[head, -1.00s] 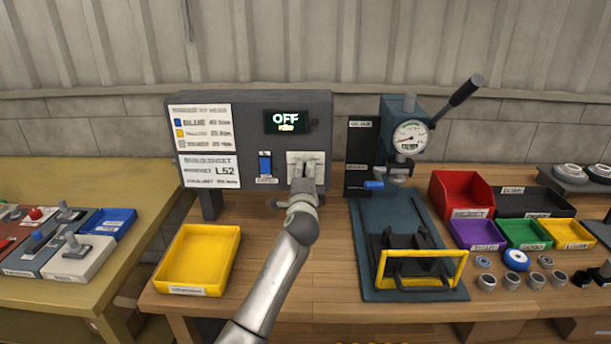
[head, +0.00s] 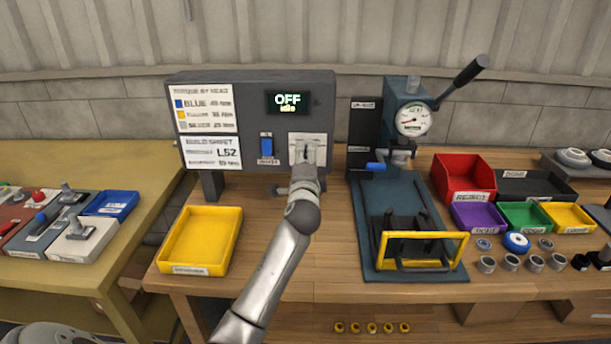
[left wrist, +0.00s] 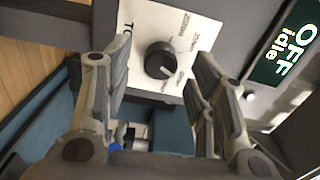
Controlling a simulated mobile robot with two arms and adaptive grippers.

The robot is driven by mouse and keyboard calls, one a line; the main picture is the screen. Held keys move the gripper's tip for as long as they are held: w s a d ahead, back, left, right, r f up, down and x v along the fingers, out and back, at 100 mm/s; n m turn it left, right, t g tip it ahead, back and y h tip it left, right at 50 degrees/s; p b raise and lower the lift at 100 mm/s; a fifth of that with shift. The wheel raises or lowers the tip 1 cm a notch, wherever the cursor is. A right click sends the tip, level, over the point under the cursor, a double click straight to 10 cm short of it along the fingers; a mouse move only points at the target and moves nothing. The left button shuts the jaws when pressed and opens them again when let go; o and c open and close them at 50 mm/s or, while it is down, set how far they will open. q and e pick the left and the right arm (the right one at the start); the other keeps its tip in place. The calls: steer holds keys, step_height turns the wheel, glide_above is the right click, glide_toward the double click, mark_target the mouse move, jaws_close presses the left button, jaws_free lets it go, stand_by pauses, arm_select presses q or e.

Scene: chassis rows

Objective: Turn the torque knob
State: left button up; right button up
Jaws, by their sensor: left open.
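The torque knob (left wrist: 160,60) is a black round dial with a pale pointer mark on a white printed plate (left wrist: 140,28) in the left wrist view. In the head view the plate (head: 296,140) sits on the front of the grey control box (head: 255,90), and my left arm hides the knob. My left gripper (head: 306,160) is in front of the plate. In the left wrist view its two fingers (left wrist: 163,75) are apart, one on each side of the knob, with gaps to it and nothing held. The display (head: 288,102) reads "OFF idle". My right gripper is out of view.
A press (head: 410,115) with a lever and gauge stands to the right. A yellow tray (head: 160,250) lies at the front left. Coloured bins and several rings are at the right.

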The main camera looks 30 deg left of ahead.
arm_select(q)
steer(key=v, duration=0.9)
steer(key=shift+s, duration=0.4)
steer(key=shift+d+f, duration=0.1)
steer(key=shift+d, duration=0.05)
